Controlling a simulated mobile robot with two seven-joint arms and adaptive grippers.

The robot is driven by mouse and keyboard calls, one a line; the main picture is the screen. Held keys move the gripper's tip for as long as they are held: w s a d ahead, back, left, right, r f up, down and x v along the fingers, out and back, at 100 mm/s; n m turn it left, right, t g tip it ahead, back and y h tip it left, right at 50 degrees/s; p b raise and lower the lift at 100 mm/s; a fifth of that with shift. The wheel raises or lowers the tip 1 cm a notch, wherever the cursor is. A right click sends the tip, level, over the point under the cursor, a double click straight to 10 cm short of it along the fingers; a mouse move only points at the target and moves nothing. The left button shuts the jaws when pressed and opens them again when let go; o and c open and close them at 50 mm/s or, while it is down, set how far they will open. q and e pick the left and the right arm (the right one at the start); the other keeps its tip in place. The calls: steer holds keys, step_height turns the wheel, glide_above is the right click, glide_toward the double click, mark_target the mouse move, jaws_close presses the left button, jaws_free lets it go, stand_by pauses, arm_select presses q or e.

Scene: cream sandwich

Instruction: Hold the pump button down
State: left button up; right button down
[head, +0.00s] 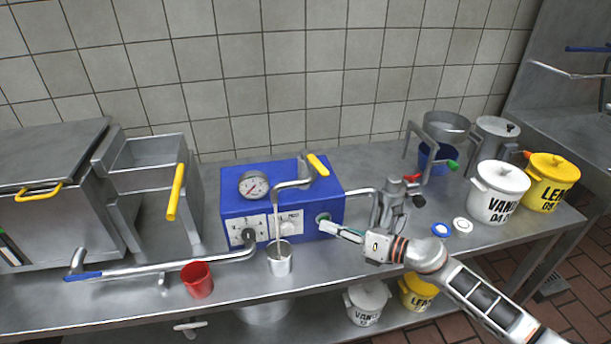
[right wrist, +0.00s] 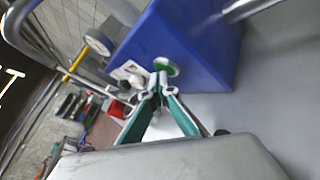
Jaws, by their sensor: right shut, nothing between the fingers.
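The blue pump box (head: 236,207) stands on the steel counter, with a dial gauge (head: 253,185) and a small panel on its front. The round green pump button (head: 322,217) is at the right of that front; it also shows in the right wrist view (right wrist: 168,65). My right gripper (head: 323,228) is shut and empty, its fingertips at the button. In the right wrist view its fingertips (right wrist: 161,80) overlap the button's lower edge and seem to touch it; how far it is pressed I cannot tell. My left gripper is not in view.
A metal cup (head: 280,262) stands below the spout (head: 290,185), and a thin pale line runs between them. A red cup (head: 198,280) is to its left, by a long pipe (head: 160,268). White (head: 497,195) and yellow (head: 551,180) pots stand at right.

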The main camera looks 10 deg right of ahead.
steer(key=shift+s, duration=0.85)
steer(key=shift+s+d+p, duration=0.1)
steer(key=shift+s+p, duration=0.4)
steer(key=shift+s, duration=2)
